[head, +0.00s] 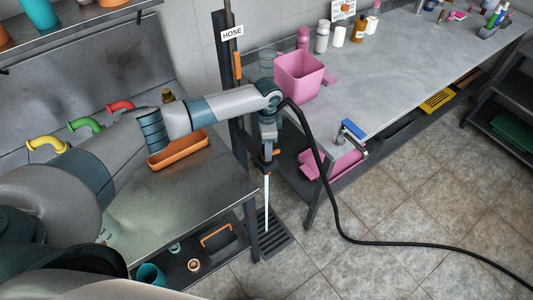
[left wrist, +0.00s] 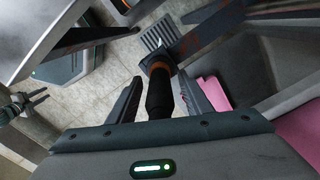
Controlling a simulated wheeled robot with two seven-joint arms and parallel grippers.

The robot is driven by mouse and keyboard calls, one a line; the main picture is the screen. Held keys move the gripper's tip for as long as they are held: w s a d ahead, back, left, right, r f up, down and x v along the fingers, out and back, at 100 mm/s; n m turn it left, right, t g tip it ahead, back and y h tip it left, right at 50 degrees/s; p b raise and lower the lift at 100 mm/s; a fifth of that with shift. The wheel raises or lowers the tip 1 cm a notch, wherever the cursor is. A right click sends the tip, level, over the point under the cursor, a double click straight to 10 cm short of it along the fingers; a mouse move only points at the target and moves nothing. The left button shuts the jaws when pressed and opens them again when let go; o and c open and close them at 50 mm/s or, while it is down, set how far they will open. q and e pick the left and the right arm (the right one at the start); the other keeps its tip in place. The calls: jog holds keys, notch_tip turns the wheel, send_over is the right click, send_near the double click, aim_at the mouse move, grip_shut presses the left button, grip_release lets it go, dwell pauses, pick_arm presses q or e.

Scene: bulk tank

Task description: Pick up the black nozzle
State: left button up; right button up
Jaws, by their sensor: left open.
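The black nozzle (left wrist: 160,92) shows in the left wrist view as a dark cylinder with an orange-brown band at its far end. It lies between the two fingers of my left gripper (left wrist: 159,80), which stand apart with a gap on each side of it. In the head view my left gripper (head: 269,138) is at the upright post by the HOSE sign, and it mostly hides the nozzle. A black hose (head: 327,190) comes out by the gripper and runs down to the floor. My right gripper is in neither view.
A pink bucket (head: 299,77) stands on the grey counter (head: 390,75) close right of my gripper. A metal table (head: 180,190) with an orange tray (head: 178,149) is at left. A thin white rod or stream (head: 267,205) reaches down towards a floor grate (head: 268,236).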

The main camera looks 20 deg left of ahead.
pick_arm(q)
grip_shut()
jog(key=shift+r, duration=0.1)
notch_tip(320, 180, up, 11)
jog(key=p, duration=1)
jog(key=shift+r, duration=0.2)
notch_tip(320, 180, up, 6)
jog(key=shift+r, duration=0.25)
